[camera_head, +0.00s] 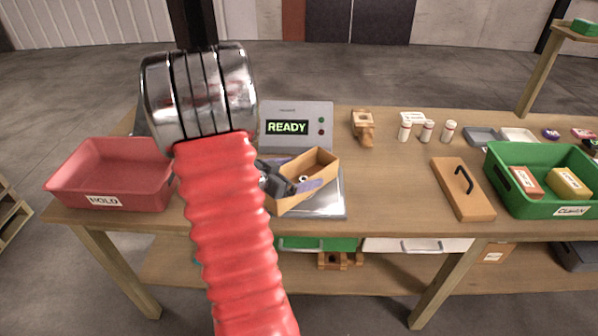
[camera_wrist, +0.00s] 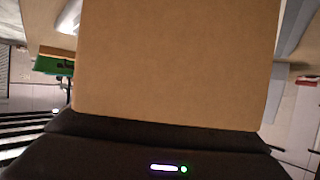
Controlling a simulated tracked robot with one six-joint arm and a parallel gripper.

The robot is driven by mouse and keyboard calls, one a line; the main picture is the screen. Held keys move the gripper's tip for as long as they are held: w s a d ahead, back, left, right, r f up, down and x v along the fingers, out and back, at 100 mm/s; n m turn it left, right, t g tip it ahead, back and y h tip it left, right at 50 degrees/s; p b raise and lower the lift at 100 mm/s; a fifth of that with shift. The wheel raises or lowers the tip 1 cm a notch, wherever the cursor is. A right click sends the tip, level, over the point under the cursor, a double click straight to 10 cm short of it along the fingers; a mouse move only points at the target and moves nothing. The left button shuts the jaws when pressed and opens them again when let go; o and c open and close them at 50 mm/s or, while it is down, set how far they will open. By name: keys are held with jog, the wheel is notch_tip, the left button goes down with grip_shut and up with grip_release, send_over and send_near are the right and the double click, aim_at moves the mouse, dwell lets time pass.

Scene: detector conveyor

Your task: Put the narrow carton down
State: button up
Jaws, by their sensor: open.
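The narrow carton (camera_head: 321,163), a brown open-topped box, is at the detector's metal plate (camera_head: 331,203), turned at an angle. I cannot tell whether its whole base rests on the plate. My gripper (camera_head: 288,179) is open at the carton's left side, with purple finger parts showing at and inside its rim. My arm hides part of this area. In the wrist view the carton's plain brown face (camera_wrist: 175,65) fills most of the picture, close against my dark gripper body.
The detector screen (camera_head: 287,127) reads READY behind the carton. A red HOLD bin (camera_head: 108,181) stands left. A wooden lid-like block with a black handle (camera_head: 459,195) and a green bin (camera_head: 520,205) with cartons stand right. The tabletop between plate and block is clear.

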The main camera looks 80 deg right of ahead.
jog(key=shift+r, duration=0.1)
jog(key=v, duration=1.2)
dwell(0.6)
jog(key=shift+w, duration=0.1)
